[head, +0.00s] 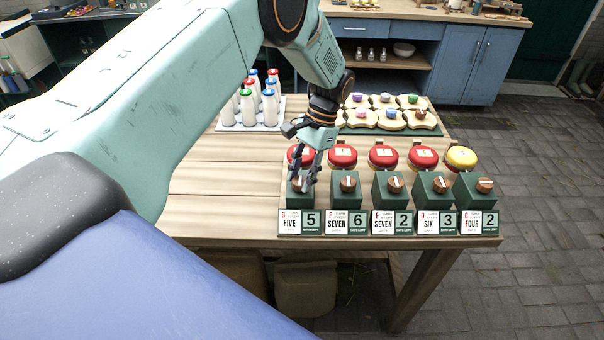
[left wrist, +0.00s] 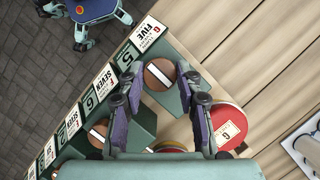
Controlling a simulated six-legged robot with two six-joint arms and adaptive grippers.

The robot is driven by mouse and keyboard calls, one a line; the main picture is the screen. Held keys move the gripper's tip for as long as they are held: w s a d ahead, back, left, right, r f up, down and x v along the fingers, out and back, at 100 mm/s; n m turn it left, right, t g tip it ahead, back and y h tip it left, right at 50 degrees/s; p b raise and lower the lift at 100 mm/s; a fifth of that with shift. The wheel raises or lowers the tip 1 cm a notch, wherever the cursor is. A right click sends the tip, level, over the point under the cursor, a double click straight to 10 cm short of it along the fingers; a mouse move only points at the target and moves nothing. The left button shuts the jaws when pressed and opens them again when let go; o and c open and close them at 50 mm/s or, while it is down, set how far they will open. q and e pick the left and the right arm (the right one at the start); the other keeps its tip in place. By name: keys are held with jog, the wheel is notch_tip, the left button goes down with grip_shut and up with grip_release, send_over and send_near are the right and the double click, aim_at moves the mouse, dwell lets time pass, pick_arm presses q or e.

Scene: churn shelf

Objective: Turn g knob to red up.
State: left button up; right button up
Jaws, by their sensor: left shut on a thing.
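The g knob (head: 297,185) is a round brown knob with a pale bar, on the leftmost green block (head: 297,200) in the head view. It also shows in the left wrist view (left wrist: 158,75). My left gripper (head: 303,182) is shut on the knob, with a finger on either side of it, partly hiding it in the head view. Behind the block is the g disc (head: 308,159), which shows red on top, partly hidden by the gripper. In the left wrist view the red disc (left wrist: 228,118) bears a pale tag. My right gripper is not in view.
Several like blocks stand to the right: three with red discs, such as the f disc (head: 343,155), then a yellow one (head: 461,157). Cards (head: 289,222) stand along the table's front edge. Bottles (head: 250,108) stand behind. Bare planks (head: 225,190) lie to the left.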

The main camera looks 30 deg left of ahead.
pick_arm(q)
jog(key=shift+f, duration=0.1)
dwell(0.4)
jog(key=o, duration=1.2)
jog(key=shift+c, duration=0.2)
jog(key=v, duration=1.2)
jog(key=shift+w, duration=0.15)
